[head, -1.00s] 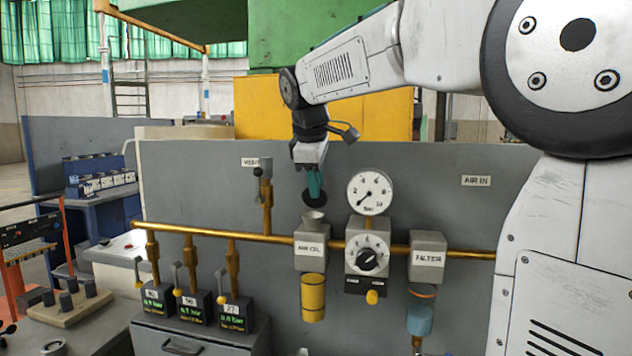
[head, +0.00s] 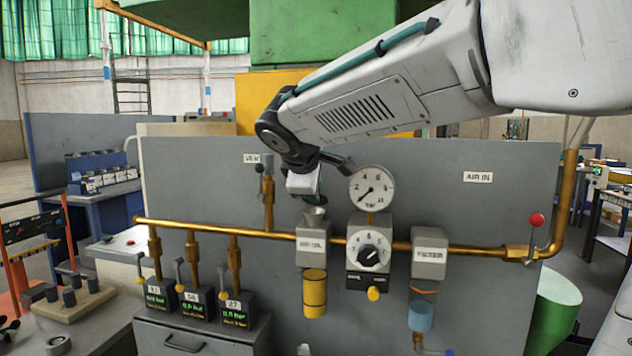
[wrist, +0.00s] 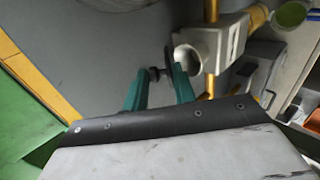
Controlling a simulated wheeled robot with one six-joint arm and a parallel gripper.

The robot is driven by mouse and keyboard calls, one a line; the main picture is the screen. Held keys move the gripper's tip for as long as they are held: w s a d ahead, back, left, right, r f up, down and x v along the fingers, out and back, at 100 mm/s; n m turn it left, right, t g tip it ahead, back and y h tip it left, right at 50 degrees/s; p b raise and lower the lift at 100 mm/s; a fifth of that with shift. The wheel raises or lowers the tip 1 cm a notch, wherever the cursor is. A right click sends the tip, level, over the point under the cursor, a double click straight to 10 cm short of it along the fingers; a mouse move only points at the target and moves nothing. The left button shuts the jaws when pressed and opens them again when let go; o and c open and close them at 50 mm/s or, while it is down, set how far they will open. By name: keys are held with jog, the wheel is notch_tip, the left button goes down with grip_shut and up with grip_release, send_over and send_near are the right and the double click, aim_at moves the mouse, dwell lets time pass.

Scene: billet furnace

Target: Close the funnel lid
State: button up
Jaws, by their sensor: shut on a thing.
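The small grey funnel (head: 314,216) sits on top of the box labelled AIR OIL (head: 312,246) on the panel. In the wrist view its pale round mouth (wrist: 187,57) shows uncovered, just right of my fingertips. The dark lid (wrist: 169,66) stands on edge beside the mouth, seen nearly edge-on, with a small dark knob (wrist: 155,74) on its left. My gripper (wrist: 158,78) has its two teal fingers on either side of the knob and is shut on the lid. In the head view my wrist (head: 303,183) is just above the funnel and mostly hides fingers and lid.
A pressure gauge (head: 371,188) and regulator (head: 368,250) stand close to the right of the funnel. A brass pipe (head: 450,247) runs along the panel. The VENT valve (head: 267,180) is close on the left. Bare panel (head: 200,185) lies further left.

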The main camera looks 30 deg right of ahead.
jog(key=shift+s+a+f+t+h, duration=0.2)
jog(key=shift+f+t+h, duration=0.15)
jog(key=shift+t+h, duration=0.2)
jog(key=shift+s+a+f+t+h, duration=0.25)
jog(key=shift+f+t+h, duration=0.15)
jog(key=shift+t+h, duration=0.2)
jog(key=shift+s+a+f+t+h, duration=0.2)
jog(key=shift+f+t+h, duration=0.15)
jog(key=shift+t+h, duration=0.2)
jog(key=o, duration=0.9)
jog(key=shift+f, duration=0.1)
jog(key=shift+f, duration=0.1)
